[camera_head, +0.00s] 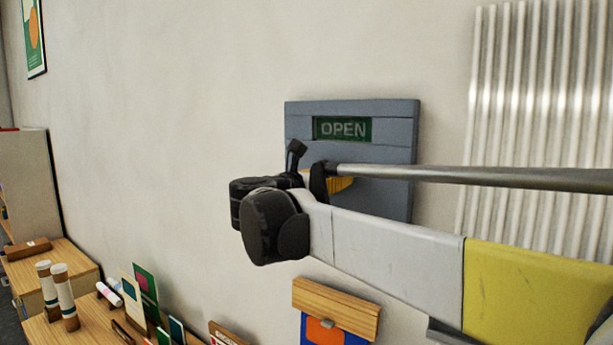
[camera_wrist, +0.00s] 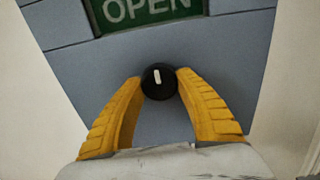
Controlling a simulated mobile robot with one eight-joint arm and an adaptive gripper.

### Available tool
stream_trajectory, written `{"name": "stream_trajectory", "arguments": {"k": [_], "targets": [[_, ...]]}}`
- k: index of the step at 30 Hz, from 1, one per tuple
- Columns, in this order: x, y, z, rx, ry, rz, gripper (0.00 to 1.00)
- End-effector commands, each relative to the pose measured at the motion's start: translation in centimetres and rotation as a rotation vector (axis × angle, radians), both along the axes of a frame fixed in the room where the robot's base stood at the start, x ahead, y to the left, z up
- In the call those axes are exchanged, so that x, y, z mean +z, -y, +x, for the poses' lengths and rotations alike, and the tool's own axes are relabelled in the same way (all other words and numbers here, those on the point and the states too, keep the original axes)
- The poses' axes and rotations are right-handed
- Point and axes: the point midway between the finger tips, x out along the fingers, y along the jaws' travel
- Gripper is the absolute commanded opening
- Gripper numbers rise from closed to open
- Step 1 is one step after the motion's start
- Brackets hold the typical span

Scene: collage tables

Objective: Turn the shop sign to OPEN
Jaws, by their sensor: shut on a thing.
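The shop sign is a blue-grey panel (camera_head: 400,138) on the wall, with a green window reading OPEN (camera_head: 343,129). The panel (camera_wrist: 80,60) and the lower part of the OPEN window (camera_wrist: 150,10) also show in the wrist view. Below the window is a round black knob (camera_wrist: 159,81) with a white mark, tilted slightly from upright. My gripper (camera_wrist: 158,84) has its yellow fingers closed on either side of the knob. In the head view my arm hides the knob and most of my gripper (camera_head: 341,184).
Ribbed pale pipes or a radiator (camera_head: 540,90) stand on the wall to the right. A wooden board with a blue and orange picture (camera_head: 336,298) is below the sign. A wooden table (camera_head: 45,325) with rolls and cards is at lower left.

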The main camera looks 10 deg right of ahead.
Motion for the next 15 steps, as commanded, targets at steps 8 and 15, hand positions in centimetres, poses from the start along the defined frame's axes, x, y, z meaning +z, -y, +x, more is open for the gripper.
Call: {"name": "stream_trajectory", "arguments": {"k": [8,15], "targets": [[0.02,0.01,0.01,0.000,0.000,0.000,0.62],[0.00,-0.32,-0.26,0.001,0.001,0.001,0.62]]}}
